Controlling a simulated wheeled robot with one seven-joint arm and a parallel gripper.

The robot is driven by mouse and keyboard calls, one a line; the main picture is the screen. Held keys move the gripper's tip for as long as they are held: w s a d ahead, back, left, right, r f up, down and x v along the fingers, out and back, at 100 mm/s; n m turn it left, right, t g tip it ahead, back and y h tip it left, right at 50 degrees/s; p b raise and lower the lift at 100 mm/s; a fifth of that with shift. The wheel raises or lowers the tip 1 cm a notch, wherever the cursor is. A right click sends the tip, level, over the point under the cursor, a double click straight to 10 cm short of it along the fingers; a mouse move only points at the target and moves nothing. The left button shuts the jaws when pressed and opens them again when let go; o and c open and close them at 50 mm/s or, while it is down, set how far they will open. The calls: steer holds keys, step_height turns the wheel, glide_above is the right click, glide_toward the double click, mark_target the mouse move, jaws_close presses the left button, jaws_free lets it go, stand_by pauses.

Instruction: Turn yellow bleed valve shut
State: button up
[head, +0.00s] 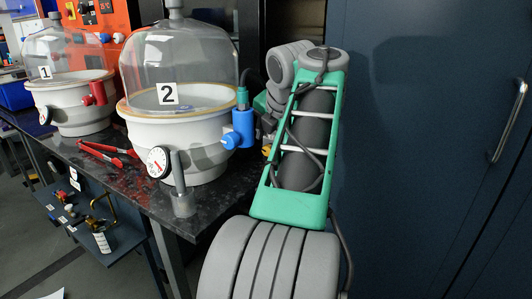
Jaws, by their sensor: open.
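A small patch of yellow (266,150), which looks like part of the yellow bleed valve, shows just right of the blue fitting (238,128) on chamber 2. My arm covers most of it, so I cannot tell how its handle is turned. My gripper (268,123) shows only as a dark part behind my green and grey arm, just above the yellow patch. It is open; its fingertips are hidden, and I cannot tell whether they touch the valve.
Chamber 2 (168,125) has a clear dome, a dial gauge (158,162) and a grey post (180,190). Chamber 1 (70,115) with a red fitting (98,92) stands further left. Red-handled tongs (108,151) lie on the dark bench. A blue cabinet (430,150) is on the right.

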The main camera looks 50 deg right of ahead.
mark_target(269, 147)
steer(key=b+x, duration=0.1)
steer(key=x, duration=0.2)
steer(key=shift+w+d+f, duration=0.15)
steer(key=shift+w+f, duration=0.05)
steer(key=shift+f, duration=0.15)
steer(key=shift+s, duration=0.1)
jaws_close()
